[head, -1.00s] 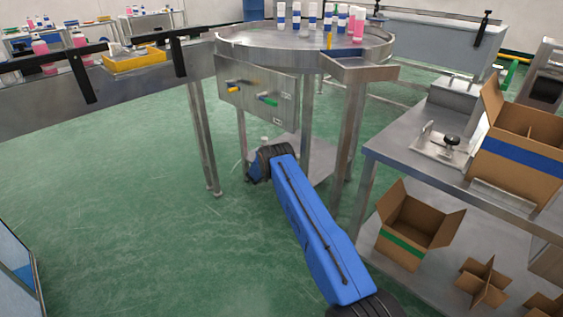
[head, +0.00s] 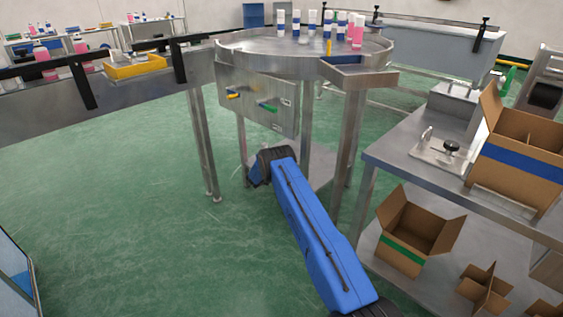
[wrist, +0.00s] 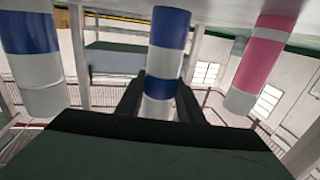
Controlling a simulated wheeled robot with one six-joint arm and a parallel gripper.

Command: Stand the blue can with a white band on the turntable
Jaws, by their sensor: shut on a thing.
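The blue can with a white band (wrist: 160,88) is upright in the middle of the wrist view, between the two dark fingers of my gripper (wrist: 160,104), which is shut on it. The wrist picture is upside down. A blue and white can (wrist: 30,32) is at its left and a pink can (wrist: 258,62) at its right, both apart from the fingers. The round steel turntable (head: 265,61) is at the top middle of the head view and bears several white, blue and pink cans. My gripper is hidden in the head view, so its height over the turntable cannot be told there.
A conveyor (head: 130,100) with a yellow tray (head: 135,68) runs in from the left. A control panel (head: 257,100) hangs below the turntable. A steel bench (head: 400,160) and open cartons (head: 415,235) stand at the right.

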